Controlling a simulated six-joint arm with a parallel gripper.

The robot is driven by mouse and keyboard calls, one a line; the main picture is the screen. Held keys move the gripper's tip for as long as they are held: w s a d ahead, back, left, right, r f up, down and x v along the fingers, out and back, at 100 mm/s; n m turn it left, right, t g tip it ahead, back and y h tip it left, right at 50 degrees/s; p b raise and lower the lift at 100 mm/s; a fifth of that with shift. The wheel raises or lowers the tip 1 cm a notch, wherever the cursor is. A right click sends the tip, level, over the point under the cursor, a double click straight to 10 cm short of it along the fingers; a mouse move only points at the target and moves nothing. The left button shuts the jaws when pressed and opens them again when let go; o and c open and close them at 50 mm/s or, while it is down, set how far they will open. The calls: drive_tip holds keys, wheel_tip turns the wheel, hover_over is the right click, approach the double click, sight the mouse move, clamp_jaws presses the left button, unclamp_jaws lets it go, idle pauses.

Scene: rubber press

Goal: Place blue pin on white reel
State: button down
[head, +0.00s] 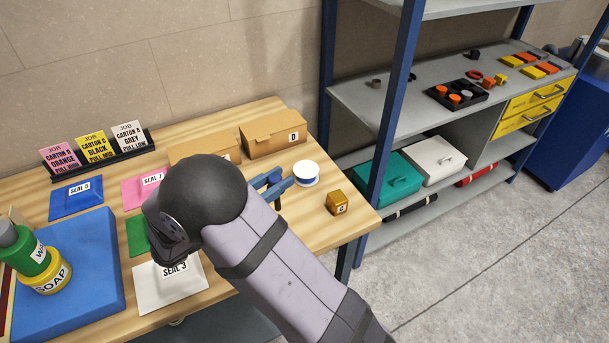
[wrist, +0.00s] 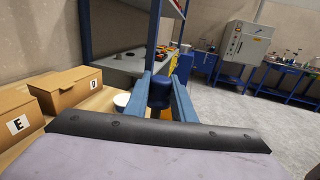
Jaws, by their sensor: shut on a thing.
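My gripper (wrist: 160,82) is shut on the blue pin (wrist: 160,94), a dark blue cylinder between the two blue fingers in the wrist view. Part of the reel (wrist: 121,100) shows left of the fingers in the wrist view. The pin is beside the reel, not over it.
A small gold block (head: 337,204) stands right of the reel near the table edge. Carton D (head: 272,136) is behind the reel. A blue shelf post (head: 392,90) rises beyond the table's right end. Seal packets, a blue mat (head: 85,255) and bottles lie left.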

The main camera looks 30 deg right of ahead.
drive_tip(key=w+d+r+m+g+b, duration=0.1)
drive_tip(key=d+g+b, duration=0.1)
drive_tip(key=d, duration=0.6)
drive_tip(key=w+d+r+m+g+b, duration=0.2)
drive_tip(key=d, duration=0.6)
drive_tip(key=w+a+r+n+t, duration=0.2)
drive_tip(key=w+r+n+t, duration=0.15)
drive_tip(key=w+t, duration=0.45)
wheel_tip(320, 180, down, 10)
drive_tip(key=w+n+g+p, duration=0.1)
drive_tip(key=p, duration=0.1)
drive_tip(key=shift+w+d+g+y, duration=0.2)
drive_tip(key=shift+w+g+y, duration=0.1)
drive_tip(key=shift+w+y, duration=0.1)
drive_tip(key=shift+f, duration=0.25)
drive_tip(key=c, duration=1.9)
unclamp_jaws()
drive_tip(key=shift+f, duration=0.1)
drive_tip(key=o, duration=0.4)
